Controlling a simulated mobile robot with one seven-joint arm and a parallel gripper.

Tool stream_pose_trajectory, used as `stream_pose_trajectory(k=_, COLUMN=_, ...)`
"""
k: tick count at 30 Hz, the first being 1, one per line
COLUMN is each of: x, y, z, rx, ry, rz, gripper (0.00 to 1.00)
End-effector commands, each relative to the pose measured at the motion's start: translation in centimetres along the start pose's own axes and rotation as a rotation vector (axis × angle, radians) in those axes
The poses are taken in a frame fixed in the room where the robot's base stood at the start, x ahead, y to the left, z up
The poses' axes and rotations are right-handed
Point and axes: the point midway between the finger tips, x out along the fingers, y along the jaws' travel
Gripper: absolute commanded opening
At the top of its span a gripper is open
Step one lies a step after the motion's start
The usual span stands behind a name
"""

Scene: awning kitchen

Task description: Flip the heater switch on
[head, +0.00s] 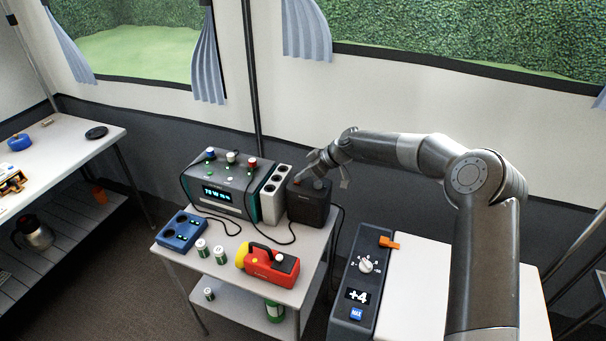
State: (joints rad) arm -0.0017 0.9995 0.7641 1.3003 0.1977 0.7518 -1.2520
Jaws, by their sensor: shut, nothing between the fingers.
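A small black box (309,206), which looks like the heater, stands at the back right of the small white table. A small orange-red spot, perhaps its switch (297,183), shows at its top left. My gripper (303,180) is shut and empty, reaching down from the right to the top of the box, close to that spot. The wrist covers part of the top. Whether the fingers touch the switch, and which way it is set, is too small to tell.
Beside the box stand a white socket strip (273,194) and a grey-teal power unit (224,188) with cables. A cooler with a dial (366,266) stands at right.

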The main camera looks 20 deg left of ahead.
Motion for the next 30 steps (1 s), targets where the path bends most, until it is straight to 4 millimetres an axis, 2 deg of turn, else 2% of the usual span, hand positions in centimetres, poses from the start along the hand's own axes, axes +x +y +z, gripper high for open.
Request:
stream_pose_trajectory(k=3, x=0.5, y=-0.2, z=0.5, rx=0.001, ry=-0.001, rz=-0.003, gripper=0.00)
stream_pose_trajectory(k=11, x=0.4, y=-0.1, z=0.5, rx=0.001, ry=-0.002, rz=-0.002, gripper=0.00)
stream_pose_trajectory(k=21, x=0.2, y=1.2, z=0.2, rx=0.001, ry=-0.002, rz=0.000, gripper=0.00)
stream_pose_trajectory(k=30, x=0.1, y=1.4, z=0.3, rx=0.002, ry=-0.004, rz=-0.001, gripper=0.00)
